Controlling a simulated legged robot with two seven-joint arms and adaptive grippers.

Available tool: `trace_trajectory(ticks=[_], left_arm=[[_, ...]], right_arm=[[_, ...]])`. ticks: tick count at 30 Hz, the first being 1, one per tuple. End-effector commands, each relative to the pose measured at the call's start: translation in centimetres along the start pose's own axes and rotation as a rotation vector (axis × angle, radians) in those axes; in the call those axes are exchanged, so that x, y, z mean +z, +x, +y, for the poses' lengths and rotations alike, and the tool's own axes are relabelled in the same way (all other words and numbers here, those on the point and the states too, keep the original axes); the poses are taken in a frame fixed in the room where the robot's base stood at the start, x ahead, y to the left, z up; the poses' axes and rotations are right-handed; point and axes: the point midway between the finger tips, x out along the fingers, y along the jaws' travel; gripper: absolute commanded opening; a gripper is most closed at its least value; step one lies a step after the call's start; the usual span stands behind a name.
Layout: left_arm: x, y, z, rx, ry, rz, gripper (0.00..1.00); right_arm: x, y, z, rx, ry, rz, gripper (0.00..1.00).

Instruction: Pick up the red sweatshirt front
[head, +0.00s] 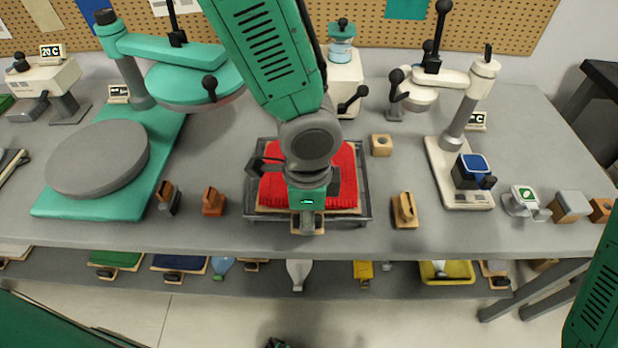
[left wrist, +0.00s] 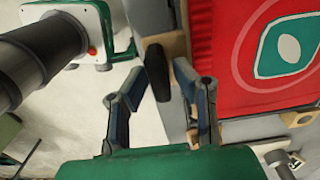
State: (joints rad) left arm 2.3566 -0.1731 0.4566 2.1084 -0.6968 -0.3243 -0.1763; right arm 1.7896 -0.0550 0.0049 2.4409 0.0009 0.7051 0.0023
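The red sweatshirt front (head: 345,180) lies on a pale wooden board in a dark metal tray (head: 365,195) at the middle of the bench. In the left wrist view its red cloth (left wrist: 225,60) fills the right side, with a green and white emblem. A black handle (left wrist: 157,75) stands by a wooden block at the board's edge. My left gripper (head: 307,215) is over the board's front edge. In the left wrist view its fingers (left wrist: 158,78) are open, one on each side of the handle, with narrow gaps. My right gripper is out of view.
A teal press (head: 130,165) stands at left and a smaller white press (head: 460,180) at right. Wooden stamps (head: 213,202) and (head: 404,210) flank the tray. A wooden block (head: 381,145) sits behind it. A lower shelf (head: 330,275) holds coloured boards.

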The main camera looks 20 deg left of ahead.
Motion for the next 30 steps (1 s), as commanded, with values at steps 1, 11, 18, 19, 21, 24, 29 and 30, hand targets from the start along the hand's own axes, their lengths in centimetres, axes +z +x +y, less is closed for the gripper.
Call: trace_trajectory(ticks=[1,11,18,19,21,24,29,30], left_arm=[[0.1,0.7,0.0,0.001,0.0,-0.002,0.24],[0.3,0.9,-0.1,0.0,0.0,0.004,0.0],[0.1,0.9,0.0,0.0,0.0,0.001,0.0],[0.1,0.9,0.0,0.0,0.0,0.001,0.0],[0.1,0.7,0.0,0.0,0.0,0.001,0.0],[0.1,-0.2,-0.1,-0.001,-0.002,0.002,0.0],[0.1,-3.4,-0.1,-0.004,-0.002,0.005,0.0],[0.1,-4.3,-0.1,-0.003,-0.002,0.004,0.0]], right_arm=[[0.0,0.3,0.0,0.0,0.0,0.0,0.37],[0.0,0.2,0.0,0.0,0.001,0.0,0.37],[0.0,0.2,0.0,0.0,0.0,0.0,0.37],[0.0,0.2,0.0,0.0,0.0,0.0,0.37],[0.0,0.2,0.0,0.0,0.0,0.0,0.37],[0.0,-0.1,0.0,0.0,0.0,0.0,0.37],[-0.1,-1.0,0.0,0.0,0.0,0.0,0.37],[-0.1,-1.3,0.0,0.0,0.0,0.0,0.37]])
